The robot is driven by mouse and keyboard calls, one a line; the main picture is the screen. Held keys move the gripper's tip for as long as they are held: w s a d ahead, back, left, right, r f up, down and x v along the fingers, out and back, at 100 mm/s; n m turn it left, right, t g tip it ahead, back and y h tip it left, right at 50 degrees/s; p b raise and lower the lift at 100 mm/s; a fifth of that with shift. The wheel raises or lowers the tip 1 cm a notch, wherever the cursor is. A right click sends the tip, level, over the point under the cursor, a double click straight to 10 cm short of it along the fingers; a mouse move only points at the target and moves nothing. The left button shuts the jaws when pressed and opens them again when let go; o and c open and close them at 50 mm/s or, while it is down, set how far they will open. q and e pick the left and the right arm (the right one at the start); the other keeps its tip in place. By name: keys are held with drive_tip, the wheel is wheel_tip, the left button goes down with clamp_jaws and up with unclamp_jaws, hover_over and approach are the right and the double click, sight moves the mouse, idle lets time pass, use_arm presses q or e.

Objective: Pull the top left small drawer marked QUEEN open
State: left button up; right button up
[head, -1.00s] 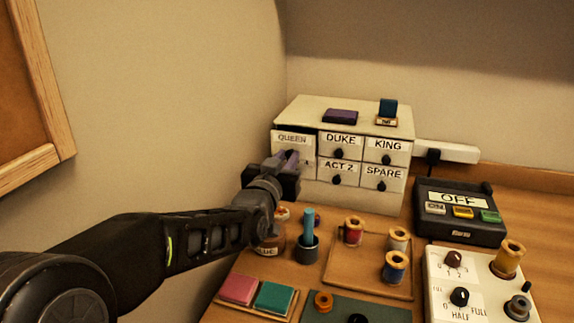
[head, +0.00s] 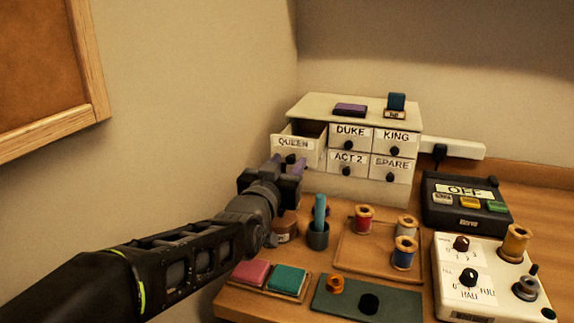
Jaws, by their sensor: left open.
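The white drawer cabinet (head: 345,185) stands at the back of the table against the wall. Its top left drawer, marked QUEEN (head: 296,147), is pulled out, and its dark inside shows behind the front. Its dark knob (head: 290,158) shows low on the drawer front. The other labelled drawers, DUKE, KING, ACT 2 and SPARE, are shut. My left gripper (head: 287,166) is open in front of and just below the QUEEN drawer front, its fingers close to the knob. I cannot tell whether they touch it. My right gripper is not in view.
A purple block (head: 350,110) and a blue block (head: 396,101) sit on the cabinet. In front stand a dark cup (head: 317,236), a wooden tray (head: 345,255) with thread spools, and coloured pads (head: 249,272). A black OFF box (head: 465,204) and a white control panel (head: 447,262) stand at right.

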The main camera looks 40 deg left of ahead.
use_arm(q)
drive_tip(key=v, duration=0.7)
drive_tip(key=shift+s+d, duration=0.15)
drive_tip(key=shift+s, duration=0.25)
idle(0.5)
